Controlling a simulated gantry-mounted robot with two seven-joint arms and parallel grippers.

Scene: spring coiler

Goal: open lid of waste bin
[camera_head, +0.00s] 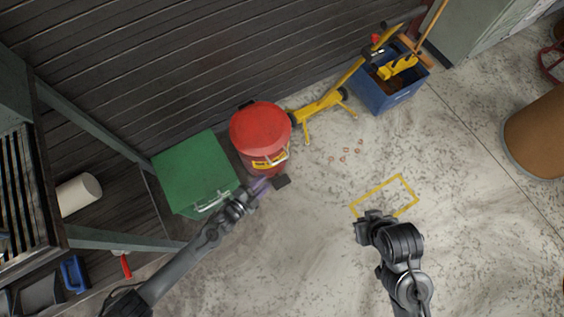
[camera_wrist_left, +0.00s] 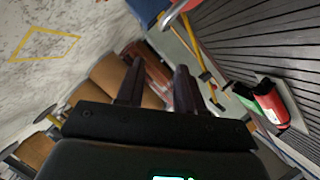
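A red round waste bin (camera_head: 260,128) with a domed red lid and a yellow label on its front stands against the dark slatted wall in the head view. A green box (camera_head: 192,168) with a pale handle stands close on its left. My left gripper (camera_head: 270,184) is just in front of the red bin's lower front, apart from the lid. In the left wrist view its two dark fingers (camera_wrist_left: 157,85) are spread with nothing held between them. The lid looks shut. My right gripper (camera_head: 368,216) is over the floor at right; its finger opening is unclear.
A yellow stand (camera_head: 325,100) and a blue crate (camera_head: 391,88) with tools are right of the bin. A yellow floor outline (camera_head: 400,177) lies near my right gripper. A brown drum (camera_head: 540,135) is at far right. The middle floor is mostly clear.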

